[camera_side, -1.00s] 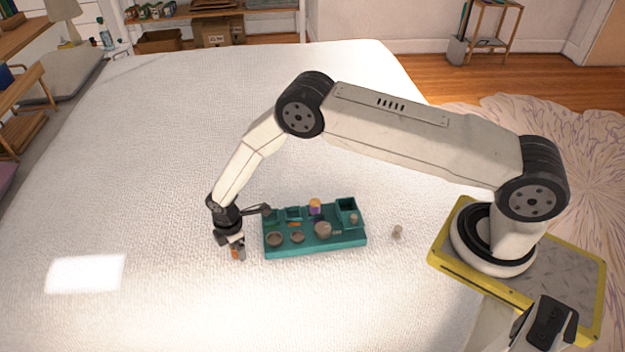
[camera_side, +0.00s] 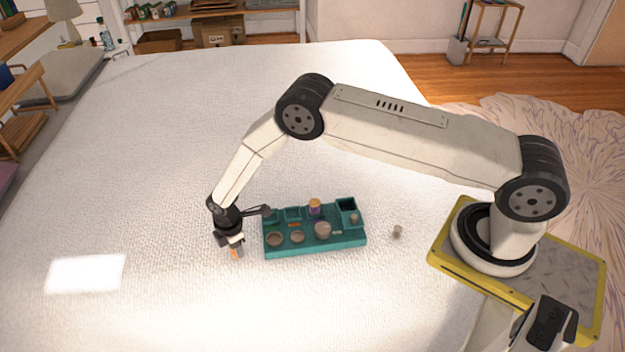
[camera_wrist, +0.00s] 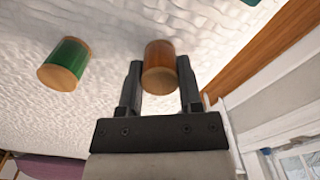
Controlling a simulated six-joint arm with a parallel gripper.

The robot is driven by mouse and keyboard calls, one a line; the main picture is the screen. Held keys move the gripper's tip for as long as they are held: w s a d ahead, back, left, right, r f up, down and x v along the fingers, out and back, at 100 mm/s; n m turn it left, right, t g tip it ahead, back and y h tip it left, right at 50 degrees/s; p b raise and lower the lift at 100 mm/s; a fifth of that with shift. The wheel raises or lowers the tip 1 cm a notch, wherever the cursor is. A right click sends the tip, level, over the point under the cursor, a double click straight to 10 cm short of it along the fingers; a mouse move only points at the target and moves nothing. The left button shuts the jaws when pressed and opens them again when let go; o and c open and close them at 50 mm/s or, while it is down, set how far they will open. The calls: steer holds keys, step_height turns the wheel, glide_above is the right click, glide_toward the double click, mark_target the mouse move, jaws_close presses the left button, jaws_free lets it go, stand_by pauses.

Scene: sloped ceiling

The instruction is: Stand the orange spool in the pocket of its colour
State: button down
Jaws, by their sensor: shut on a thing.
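The orange spool (camera_wrist: 160,66) is between the two fingers of my gripper (camera_wrist: 159,85) in the wrist view, with its pale wooden end toward the camera. My gripper is shut on it. In the side view my gripper (camera_side: 236,254) is low over the white bed, left of the teal tray (camera_side: 316,247), and a bit of orange shows at its fingertips. Whether the spool touches the bed is unclear. The tray has several pockets, and a small orange mark (camera_side: 294,224) shows near its middle.
A purple spool (camera_side: 315,208) stands at the tray's back. A small greyish piece (camera_side: 397,232) is on the bed right of the tray. A green spool (camera_wrist: 65,64) is left of my gripper in the wrist view. The bed left of the tray looks clear.

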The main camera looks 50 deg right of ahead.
steer(key=shift+r, duration=0.2)
steer(key=shift+r, duration=0.85)
steer(key=s+d+r, duration=0.3)
steer(key=s+r, duration=0.8)
steer(key=s, duration=0.2)
steer(key=shift+s, duration=0.3)
steer(key=shift+d, duration=0.1)
